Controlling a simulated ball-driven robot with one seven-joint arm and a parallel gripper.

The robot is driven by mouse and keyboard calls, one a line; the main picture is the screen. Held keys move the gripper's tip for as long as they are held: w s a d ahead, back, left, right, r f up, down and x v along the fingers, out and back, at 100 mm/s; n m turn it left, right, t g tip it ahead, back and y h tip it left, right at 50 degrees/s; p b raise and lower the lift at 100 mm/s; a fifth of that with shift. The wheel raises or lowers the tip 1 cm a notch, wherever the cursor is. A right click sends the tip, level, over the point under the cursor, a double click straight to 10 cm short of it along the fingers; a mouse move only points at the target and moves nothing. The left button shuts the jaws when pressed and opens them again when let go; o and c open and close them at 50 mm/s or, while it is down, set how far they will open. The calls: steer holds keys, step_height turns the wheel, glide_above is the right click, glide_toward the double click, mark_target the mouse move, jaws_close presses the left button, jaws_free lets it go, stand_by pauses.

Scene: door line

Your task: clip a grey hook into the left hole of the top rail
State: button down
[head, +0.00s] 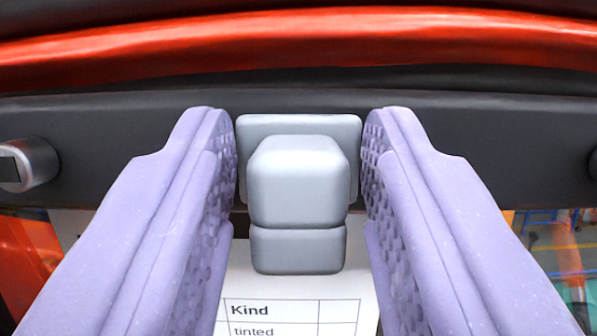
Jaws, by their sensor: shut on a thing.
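A light grey hook (297,190) with a blocky, rounded body and a wider plate behind it is in the middle of the head view. My gripper (300,122) has its two lilac fingers on either side of the hook, shut on it. The dark grey rail (470,150) runs across the picture behind the hook. The hook's back plate overlaps the rail; I cannot tell whether it touches or sits in a hole. Any hole behind the hook is hidden.
A metallic round fitting with a dark slot (30,163) sticks out of the rail at the far left. A glossy red-orange curved panel (300,38) spans above. A white printed sheet (290,310) hangs below the rail. Orange and blue structures show at the lower right.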

stand_by(0.4)
steer(key=c, duration=0.6)
jaws_free()
steer(key=shift+w, duration=0.1)
steer(key=shift+o, duration=0.2)
steer(key=shift+s+f+b, duration=0.25)
steer(key=shift+s+b, duration=0.05)
steer(key=shift+s, duration=0.05)
steer(key=b+v, duration=0.6)
steer(key=v, duration=0.7)
steer(key=shift+s, duration=0.3)
